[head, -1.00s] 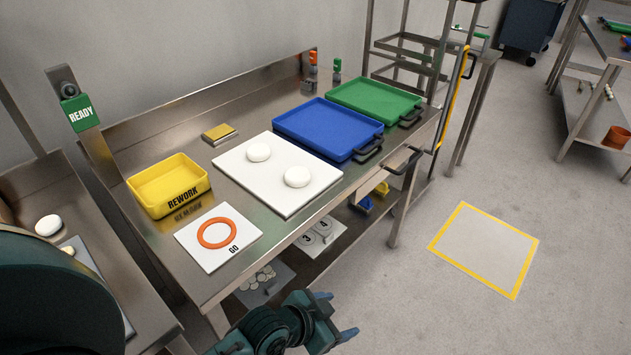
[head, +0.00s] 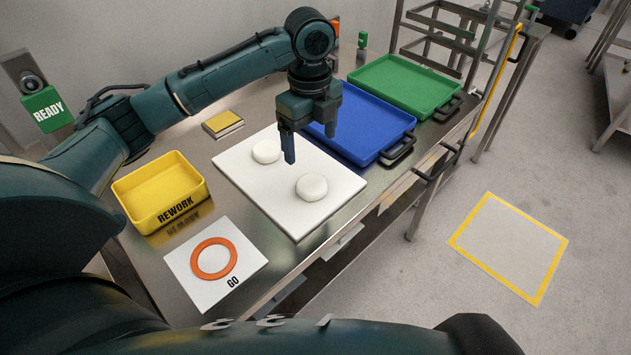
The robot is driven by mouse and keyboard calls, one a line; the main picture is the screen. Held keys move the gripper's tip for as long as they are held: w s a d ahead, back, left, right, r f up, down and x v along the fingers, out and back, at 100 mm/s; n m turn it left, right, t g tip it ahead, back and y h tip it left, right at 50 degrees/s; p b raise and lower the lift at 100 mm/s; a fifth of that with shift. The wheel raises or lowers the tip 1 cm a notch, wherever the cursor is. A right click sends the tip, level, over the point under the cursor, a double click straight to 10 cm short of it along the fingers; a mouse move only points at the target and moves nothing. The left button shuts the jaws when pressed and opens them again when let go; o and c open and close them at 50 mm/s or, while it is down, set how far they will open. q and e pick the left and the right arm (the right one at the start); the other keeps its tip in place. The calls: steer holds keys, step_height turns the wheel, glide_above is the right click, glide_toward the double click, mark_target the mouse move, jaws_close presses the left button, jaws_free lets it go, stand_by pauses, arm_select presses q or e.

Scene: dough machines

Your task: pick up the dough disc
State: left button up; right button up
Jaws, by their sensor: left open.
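Two round white dough discs lie on a white board (head: 245,180) on the steel table. The far disc (head: 266,151) is towards the back left of the board, and the near disc (head: 312,187) is towards its right. My left gripper (head: 309,143) points down with its fingers apart and nothing between them. In the head view it appears between the two discs, above the board, and seems to touch neither. My right gripper is out of view.
A blue tray (head: 378,150) and a green tray (head: 410,82) stand right of the board. A yellow REWORK bin (head: 160,212), a GO card with an orange ring (head: 214,258) and a small yellow-topped block (head: 222,123) are to the left. A yellow-outlined floor square (head: 510,245) is empty.

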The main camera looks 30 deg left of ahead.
arm_select(q)
glide_above(312, 183)
steer(key=s, duration=0.1)
step_height(312, 183, down, 7)
steer(key=shift+d+r, duration=0.1)
steer(key=shift+d, duration=0.05)
steer(key=shift+w+f+p, duration=0.2)
steer(key=shift+f, duration=1.2)
steer(key=shift+w+f+p, duration=0.2)
steer(key=shift+f, duration=1.2)
steer(key=c, duration=1.1)
